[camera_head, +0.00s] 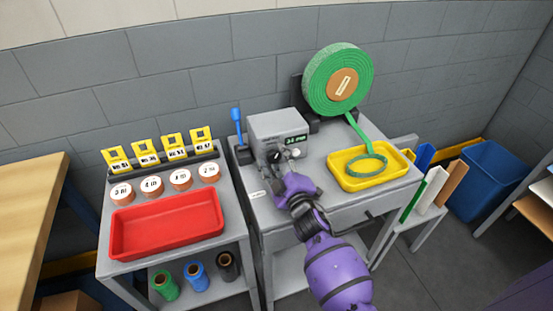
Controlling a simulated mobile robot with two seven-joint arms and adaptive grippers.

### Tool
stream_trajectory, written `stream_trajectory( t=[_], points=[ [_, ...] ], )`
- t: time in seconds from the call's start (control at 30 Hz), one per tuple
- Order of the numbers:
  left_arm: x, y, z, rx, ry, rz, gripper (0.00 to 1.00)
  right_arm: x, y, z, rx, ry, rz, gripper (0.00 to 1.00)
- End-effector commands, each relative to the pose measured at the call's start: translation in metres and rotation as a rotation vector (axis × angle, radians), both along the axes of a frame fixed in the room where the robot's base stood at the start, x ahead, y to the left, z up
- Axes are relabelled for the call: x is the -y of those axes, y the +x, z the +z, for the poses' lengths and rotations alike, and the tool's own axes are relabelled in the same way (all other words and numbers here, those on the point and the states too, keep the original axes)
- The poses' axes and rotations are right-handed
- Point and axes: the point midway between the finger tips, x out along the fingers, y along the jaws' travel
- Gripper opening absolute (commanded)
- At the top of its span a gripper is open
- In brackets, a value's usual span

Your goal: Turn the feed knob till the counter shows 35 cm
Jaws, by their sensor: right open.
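The grey feed machine (276,124) stands on the workbench. Its small counter (295,139) shows green digits too small to read surely. My right gripper (274,159), on the purple arm, is open at the machine's front face, below and left of the counter. Its dark fingers cover part of the front, and the feed knob cannot be made out clearly behind them. Contact with the knob cannot be told. A green roll (337,78) stands behind and right of the machine, and its strip runs down to a coil in the yellow tray (348,178). My left gripper is not in view.
A blue-handled lever (237,116) stands left of the machine. The left cart holds a red tray (167,224), several labelled discs (152,186) and yellow cards (145,152), with spools (196,276) below. A blue bin (489,181) stands at the right. The red tray is empty.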

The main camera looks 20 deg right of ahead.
Motion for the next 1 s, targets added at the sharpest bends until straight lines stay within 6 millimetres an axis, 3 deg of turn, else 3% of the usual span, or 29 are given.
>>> stream_trajectory(
  t=[0.3, 0.63, 1.0],
  points=[
    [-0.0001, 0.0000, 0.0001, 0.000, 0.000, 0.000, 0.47, 0.0000, 0.0038, 0.0000, 0.000, 0.000, 0.000, 0.47],
    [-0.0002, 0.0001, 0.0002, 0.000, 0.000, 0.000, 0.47, 0.0000, 0.0038, 0.0009, 0.001, 0.000, 0.000, 0.05],
    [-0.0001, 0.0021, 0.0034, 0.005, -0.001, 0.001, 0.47, 0.0007, 0.0042, 0.0022, 0.001, 0.091, 0.000, 0.05]
  ],
)
